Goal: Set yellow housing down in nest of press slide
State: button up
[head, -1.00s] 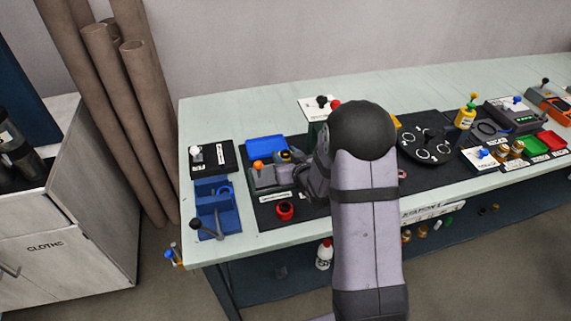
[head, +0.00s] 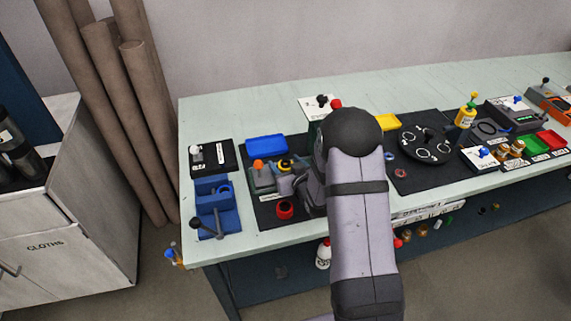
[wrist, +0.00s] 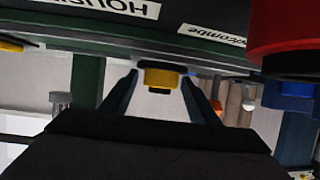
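The yellow housing (head: 284,165) is at the tip of my gripper (head: 288,176) in the head view, over or beside the right end of a grey-green fixture (head: 262,180) with an orange knob. In the wrist view the housing (wrist: 161,78) sits between the two dark fingers (wrist: 161,92), with a dark band around it. The fingertips appear to touch its sides. Whether the housing rests on anything is hidden. A blue device (head: 215,214) with a dark lever and a round recess stands to the left. I cannot tell for certain which fixture is the press slide.
A blue tray (head: 266,147) is behind the fixture. A black turntable (head: 428,145) is to the right.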

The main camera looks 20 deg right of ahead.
jog(key=shift+r, duration=0.1)
jog(key=shift+r, duration=0.15)
jog(key=shift+s, duration=0.3)
jog(key=a+p+v, duration=0.1)
jog(key=v, duration=1)
jog(key=shift+s+d, duration=0.2)
jog(key=shift+d, duration=0.3)
